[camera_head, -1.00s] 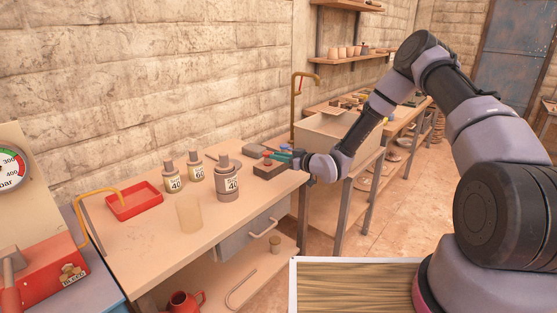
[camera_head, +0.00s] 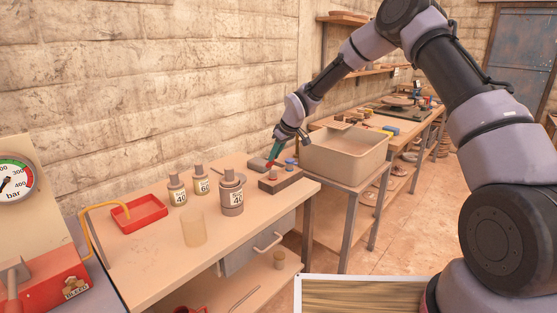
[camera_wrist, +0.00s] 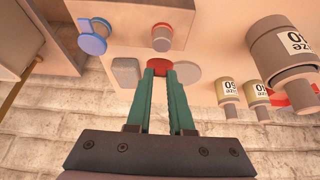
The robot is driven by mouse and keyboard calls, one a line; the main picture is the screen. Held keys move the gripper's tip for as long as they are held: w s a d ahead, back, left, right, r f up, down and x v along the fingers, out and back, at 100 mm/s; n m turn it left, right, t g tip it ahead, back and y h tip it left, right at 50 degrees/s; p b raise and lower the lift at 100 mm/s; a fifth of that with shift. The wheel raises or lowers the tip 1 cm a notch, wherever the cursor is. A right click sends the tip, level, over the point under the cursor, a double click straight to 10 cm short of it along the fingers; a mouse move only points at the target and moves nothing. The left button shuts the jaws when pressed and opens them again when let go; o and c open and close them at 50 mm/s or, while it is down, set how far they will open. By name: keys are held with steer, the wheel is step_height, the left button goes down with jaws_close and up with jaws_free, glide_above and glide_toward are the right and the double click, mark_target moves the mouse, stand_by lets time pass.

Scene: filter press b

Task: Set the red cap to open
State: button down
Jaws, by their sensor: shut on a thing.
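The red cap (camera_wrist: 157,61) is a flat red disc at the fingertips in the wrist view, partly hidden by the fingers. My gripper (camera_wrist: 160,72) points at it with two teal fingers close together, shut on it. In the head view my gripper (camera_head: 271,161) reaches down steeply at the far right of the bench. A speck of red shows at the tips there, too small to tell its setting. A blue cap with a side tab (camera_wrist: 92,38) and a grey-topped cylinder with a reddish rim (camera_wrist: 162,37) stand close by.
A brown block (camera_head: 284,182) sits near the bench's right end. Labelled bottles (camera_head: 231,195), a clear beaker (camera_head: 193,228) and a red tray (camera_head: 139,213) stand to the left. A large beige basin (camera_head: 345,157) is right of the arm. The front of the bench top is mostly clear.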

steer(key=w+a+g+h, duration=0.1)
steer(key=a+g+h, duration=0.1)
steer(key=h, duration=0.1)
steer(key=shift+w+a+r+g, duration=0.25)
steer(key=shift+w+r+g, duration=0.05)
steer(key=shift+w+r, duration=0.1)
steer(key=shift+w+a+f+g+h, duration=0.1)
steer(key=shift+w+a+g+h, duration=0.25)
steer(key=shift+h, duration=0.25)
steer(key=shift+w+a+f+g+h, duration=0.1)
steer(key=shift+a+g+h, duration=0.15)
steer(key=shift+g+h, duration=0.3)
steer(key=c, duration=0.8)
jaws_free()
steer(key=shift+w, duration=0.1)
